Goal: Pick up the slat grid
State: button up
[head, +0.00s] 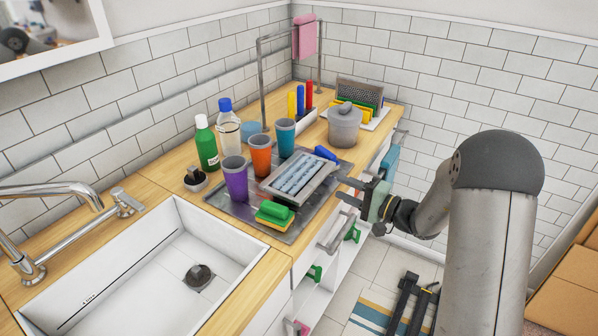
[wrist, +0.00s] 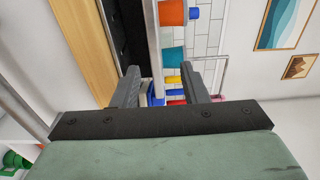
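The slat grid (head: 296,179), a grey rectangular frame with light slats, lies on a dark metal tray (head: 233,208) on the counter. My gripper (head: 347,191) is just right of the grid in the head view, by the counter's front edge, apart from it. In the wrist view my gripper (wrist: 162,88) is open, with one finger on each side. A pale bar shows ahead between the fingers; it looks like the grid seen edge-on, but I cannot be sure. Nothing is visibly held.
Purple (head: 235,178), orange (head: 261,155) and teal (head: 285,137) cups stand behind the grid. A green-and-yellow sponge (head: 274,214) sits in front, and a blue object (head: 325,153) lies at its far end. A grey pot (head: 344,127) stands beyond. The sink (head: 150,270) is at left.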

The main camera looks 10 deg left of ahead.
aim_at(322, 180)
jog(key=x, duration=0.2)
jog(key=p+x, duration=0.1)
jog(key=x, duration=0.2)
jog(key=p+x, duration=0.1)
jog(key=x, duration=0.1)
jog(key=shift+w+a+f, duration=0.25)
jog(key=shift+w+f, duration=0.05)
jog(key=shift+f, duration=0.05)
grip_shut()
